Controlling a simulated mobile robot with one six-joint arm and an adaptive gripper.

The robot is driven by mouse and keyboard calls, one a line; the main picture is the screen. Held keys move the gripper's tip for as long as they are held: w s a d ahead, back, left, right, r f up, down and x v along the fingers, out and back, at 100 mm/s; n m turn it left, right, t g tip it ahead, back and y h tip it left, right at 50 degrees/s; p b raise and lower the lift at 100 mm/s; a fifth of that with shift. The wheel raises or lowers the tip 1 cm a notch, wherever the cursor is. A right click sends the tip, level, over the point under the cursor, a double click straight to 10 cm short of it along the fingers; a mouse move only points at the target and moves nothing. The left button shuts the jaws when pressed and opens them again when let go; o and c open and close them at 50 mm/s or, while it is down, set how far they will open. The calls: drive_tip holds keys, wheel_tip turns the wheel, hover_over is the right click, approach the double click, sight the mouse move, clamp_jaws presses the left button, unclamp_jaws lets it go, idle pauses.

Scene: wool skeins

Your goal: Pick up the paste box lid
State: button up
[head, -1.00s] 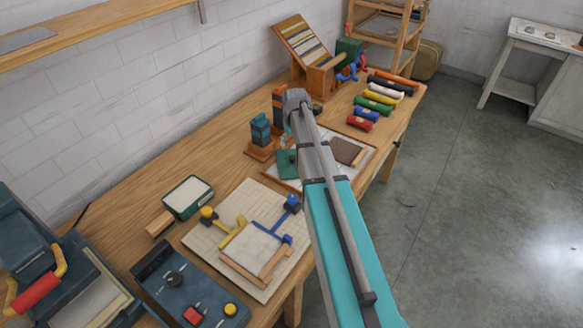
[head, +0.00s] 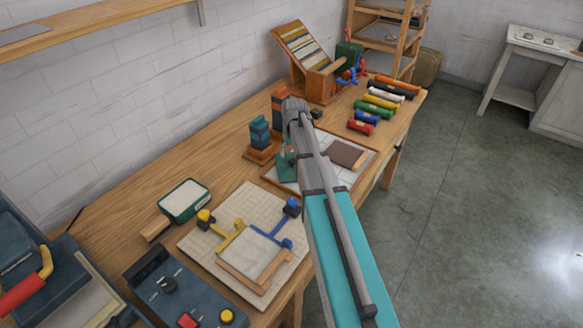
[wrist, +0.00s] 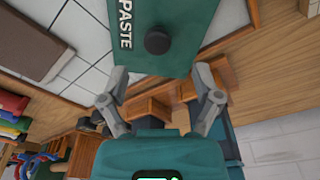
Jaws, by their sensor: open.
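The paste box lid is a dark green plate with white PASTE lettering and a round black knob. In the wrist view the lid (wrist: 180,20) fills the top middle, the knob near its centre. My gripper (wrist: 160,77) is open, with its two fingers apart at the lid's near edge and nothing between them. I cannot tell whether they touch it. In the head view the lid (head: 285,167) lies on a white tiled board, partly hidden by my arm. An open green-rimmed box with white filling (head: 185,200) stands nearer on the bench.
A brown slab (head: 346,154) lies on the tiled board (head: 362,166) right of my arm. Blue blocks on a wooden stand (head: 259,134) stand just left of my arm. Coloured skeins (head: 378,101) lie farther back. A jig with yellow and blue clamps (head: 250,245) is nearer.

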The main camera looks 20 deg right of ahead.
sight(292, 160)
drive_tip(key=shift+f, duration=0.15)
wheel_tip(292, 160, down, 3)
drive_tip(key=b, duration=0.3)
drive_tip(key=shift+s+d, duration=0.1)
drive_tip(key=shift+d, duration=0.05)
drive_tip(key=shift+f+b, duration=1)
drive_tip(key=shift+b, duration=0.1)
clamp_jaws()
